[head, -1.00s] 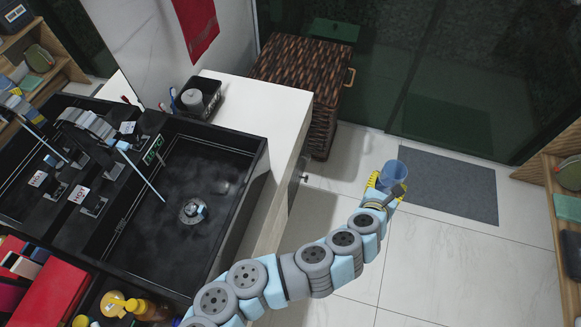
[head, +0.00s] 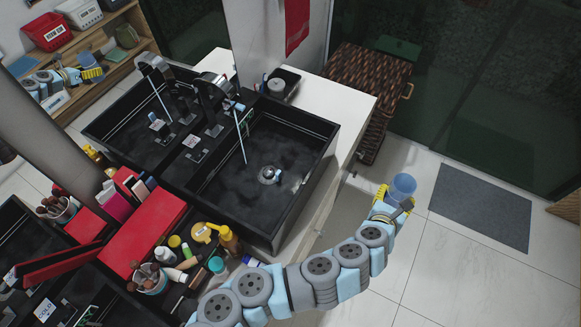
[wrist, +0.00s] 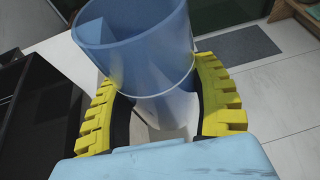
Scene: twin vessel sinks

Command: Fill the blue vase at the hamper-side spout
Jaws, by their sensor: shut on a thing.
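The blue vase (head: 404,184) is translucent, mouth up, held over the floor to the right of the counter. My gripper (head: 392,199) is shut on it; in the wrist view the yellow fingers (wrist: 161,98) grip the vase (wrist: 135,50) from both sides. Whether it holds water I cannot tell. The hamper-side sink (head: 322,150) is a black rectangular basin on the counter, well left of the vase. Its dark spout (head: 226,100) stands at the back left edge. A thin pale streak (head: 241,140), apparently running water, slants down from it into the basin.
The brown wicker hamper (head: 362,75) stands beyond the counter's white end (head: 340,100). Bottles and red boxes (head: 150,235) crowd the counter left of the sink. The floor around a grey mat (head: 482,207) is clear.

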